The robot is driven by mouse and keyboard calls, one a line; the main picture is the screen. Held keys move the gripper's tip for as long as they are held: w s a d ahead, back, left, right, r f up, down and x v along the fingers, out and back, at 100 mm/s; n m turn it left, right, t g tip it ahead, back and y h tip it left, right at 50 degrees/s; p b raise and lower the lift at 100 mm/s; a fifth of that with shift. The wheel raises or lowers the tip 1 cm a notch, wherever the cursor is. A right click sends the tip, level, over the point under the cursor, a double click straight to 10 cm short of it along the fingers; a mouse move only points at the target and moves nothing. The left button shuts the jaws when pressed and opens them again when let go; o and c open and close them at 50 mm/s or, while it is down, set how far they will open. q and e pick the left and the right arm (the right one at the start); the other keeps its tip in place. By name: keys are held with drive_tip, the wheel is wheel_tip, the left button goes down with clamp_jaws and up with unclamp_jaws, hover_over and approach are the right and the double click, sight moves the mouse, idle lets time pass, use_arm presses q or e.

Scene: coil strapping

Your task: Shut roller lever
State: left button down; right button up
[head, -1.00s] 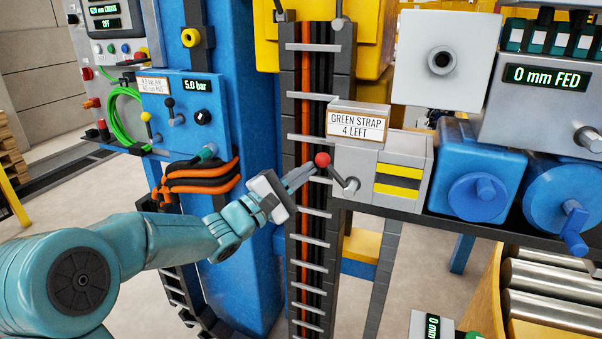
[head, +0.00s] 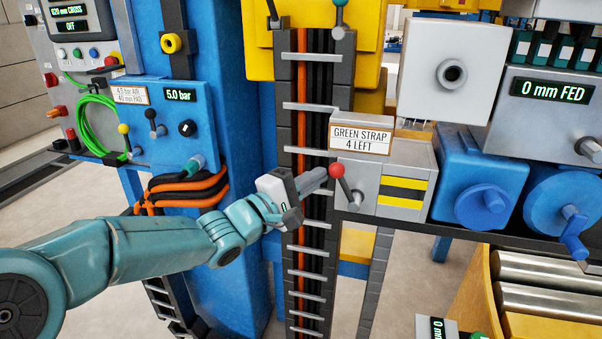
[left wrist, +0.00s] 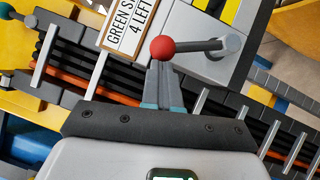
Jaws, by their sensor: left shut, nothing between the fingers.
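The roller lever has a red ball knob (head: 336,170) on a grey arm, mounted on the grey box with yellow and black stripes (head: 365,170). Its arm slants from the knob down to the right in the head view. My left gripper (head: 318,178) is shut and empty, its fingertips right at the left side of the red knob. In the left wrist view the knob (left wrist: 162,48) sits just beyond the closed fingertips (left wrist: 162,70); I cannot tell for sure whether they touch. My right gripper is not in view.
A "GREEN STRAP 4 LEFT" sign (head: 360,136) stands above the lever box. A cable ladder (head: 308,107) runs vertically behind my left gripper. Blue rollers or motors with handles (head: 482,190) stand to the right. A blue panel with small levers (head: 165,120) is at the left.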

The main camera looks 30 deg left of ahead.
sight(336, 168)
use_arm(q)
drive_tip(key=shift+w+d+r+m+g+p, duration=0.1)
drive_tip(key=shift+d+r+m+g+p, duration=0.4)
drive_tip(key=shift+d+r+m+p, duration=0.6)
drive_tip(key=shift+a+p, duration=0.1)
drive_tip(key=shift+p, duration=0.35)
drive_tip(key=shift+w+d+r+p, duration=0.1)
drive_tip(key=shift+w+d+p, duration=0.1)
drive_tip(key=shift+d, duration=0.25)
drive_tip(key=shift+w+d+r+p, duration=0.1)
drive_tip(key=shift+d+p, duration=0.05)
drive_tip(key=shift+d, duration=0.25)
drive_tip(key=shift+d+r+y, duration=0.1)
drive_tip(key=shift+d+y, duration=0.05)
drive_tip(key=shift+y, duration=0.15)
drive_tip(key=shift+r, duration=0.15)
